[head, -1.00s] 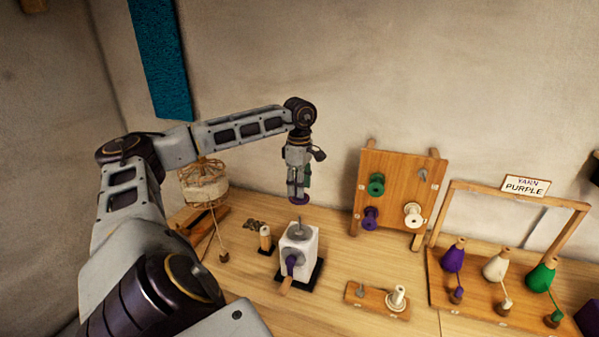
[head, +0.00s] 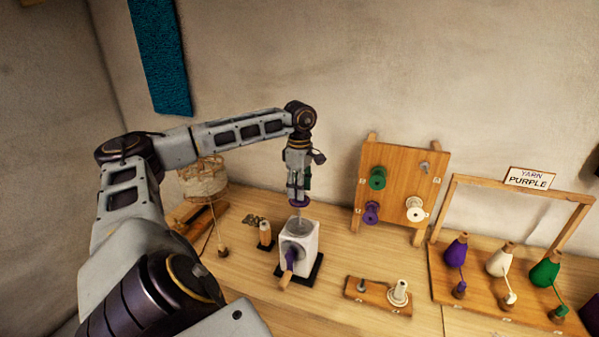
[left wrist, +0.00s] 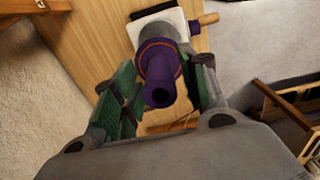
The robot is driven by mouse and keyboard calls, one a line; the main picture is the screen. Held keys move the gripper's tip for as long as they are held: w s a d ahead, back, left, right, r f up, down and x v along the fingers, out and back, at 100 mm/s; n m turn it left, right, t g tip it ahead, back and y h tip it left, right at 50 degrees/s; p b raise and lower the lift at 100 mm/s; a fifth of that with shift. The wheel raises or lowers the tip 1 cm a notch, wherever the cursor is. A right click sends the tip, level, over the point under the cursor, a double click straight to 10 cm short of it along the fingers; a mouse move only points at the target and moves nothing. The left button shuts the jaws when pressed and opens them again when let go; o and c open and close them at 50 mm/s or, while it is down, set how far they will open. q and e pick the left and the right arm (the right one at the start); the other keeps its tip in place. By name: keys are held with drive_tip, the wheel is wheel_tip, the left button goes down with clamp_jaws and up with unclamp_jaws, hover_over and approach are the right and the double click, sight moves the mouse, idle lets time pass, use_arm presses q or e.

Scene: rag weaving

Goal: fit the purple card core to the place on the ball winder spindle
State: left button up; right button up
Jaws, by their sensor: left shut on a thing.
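The purple card core (head: 298,203) is held upright in my left gripper (head: 298,190), with its wide flange at the bottom. In the left wrist view the core (left wrist: 160,72) sits between the two green-padded fingers of my left gripper (left wrist: 163,88). The ball winder (head: 300,246) is a white box on a dark base with a purple part and a wooden handle at its front. I cannot tell whether the spindle tip is inside the core. My right gripper is not in view.
A wooden pegboard (head: 397,180) with green, purple and white spools stands behind to the right. A small wooden stand (head: 367,293) with a white spool is at the front right. The yarn rack (head: 480,290) stands farther right. A small pale cylinder (head: 265,233) stands left of the winder.

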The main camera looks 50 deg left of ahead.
sight(299, 202)
use_arm(q)
drive_tip(key=shift+f+b, duration=0.5)
drive_tip(key=shift+f, duration=0.45)
drive_tip(key=shift+f, duration=0.25)
drive_tip(key=shift+f+b, duration=0.55)
drive_tip(key=shift+b, duration=0.05)
drive_tip(key=shift+f+b, duration=0.3)
drive_tip(key=shift+f, duration=0.1)
drive_tip(key=shift+f, duration=0.25)
drive_tip(key=shift+f, duration=0.1)
idle(0.5)
drive_tip(key=shift+f+b, duration=0.5)
drive_tip(key=shift+b, duration=0.1)
